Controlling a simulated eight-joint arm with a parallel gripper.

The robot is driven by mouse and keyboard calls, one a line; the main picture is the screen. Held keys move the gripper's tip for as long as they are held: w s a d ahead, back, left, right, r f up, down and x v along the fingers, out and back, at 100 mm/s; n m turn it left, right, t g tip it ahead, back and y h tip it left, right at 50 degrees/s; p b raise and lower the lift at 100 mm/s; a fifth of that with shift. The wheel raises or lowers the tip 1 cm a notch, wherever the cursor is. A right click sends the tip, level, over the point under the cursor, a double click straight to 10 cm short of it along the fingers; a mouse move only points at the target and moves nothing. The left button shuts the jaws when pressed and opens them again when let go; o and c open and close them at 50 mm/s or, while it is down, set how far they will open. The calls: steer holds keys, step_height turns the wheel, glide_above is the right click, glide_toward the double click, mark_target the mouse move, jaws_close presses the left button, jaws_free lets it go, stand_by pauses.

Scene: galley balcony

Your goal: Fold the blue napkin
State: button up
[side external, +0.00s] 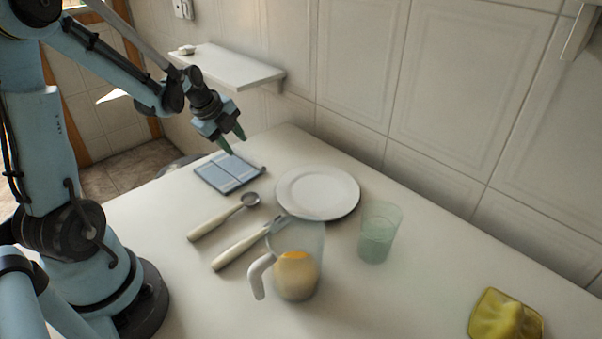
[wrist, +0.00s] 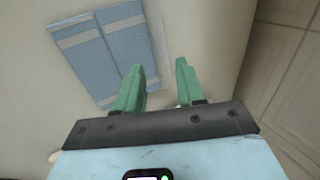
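The blue napkin (side external: 222,176) lies flat on the table, left of the plate. It has pale stripes, and a line divides it into two side-by-side panels; I cannot tell whether this line is a fold or where layers meet. In the wrist view the napkin (wrist: 122,48) is at upper left, beyond the left finger. My gripper (side external: 233,143) is above the napkin's far side, apart from it. In the wrist view my gripper (wrist: 160,64) has its green fingers spread with nothing between them.
A white plate (side external: 318,192) is right of the napkin. A spoon (side external: 222,217) and a fork (side external: 240,249) lie in front. A jug (side external: 262,277) with orange contents and a green glass (side external: 379,232) stand nearby. A yellow cloth (side external: 506,318) is at lower right. A wall shelf (side external: 228,67) is behind my gripper.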

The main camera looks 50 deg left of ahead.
mark_target(244, 157)
steer(key=w+f+g, duration=0.1)
steer(key=g, duration=0.1)
steer(key=w+f+g, duration=0.1)
steer(key=w+g, duration=0.1)
steer(key=shift+a+g, duration=0.15)
steer(key=shift+g, duration=0.15)
steer(key=shift+w+f+g+h, duration=0.15)
steer(key=shift+w+f+g, duration=0.2)
steer(key=shift+f+g, duration=0.5)
steer(key=shift+w+f+g+h, duration=0.15)
steer(key=shift+w+f+g, duration=0.25)
steer(key=shift+g, duration=0.85)
steer(key=shift+f, duration=0.2)
steer(key=shift+c, duration=1)
jaws_close()
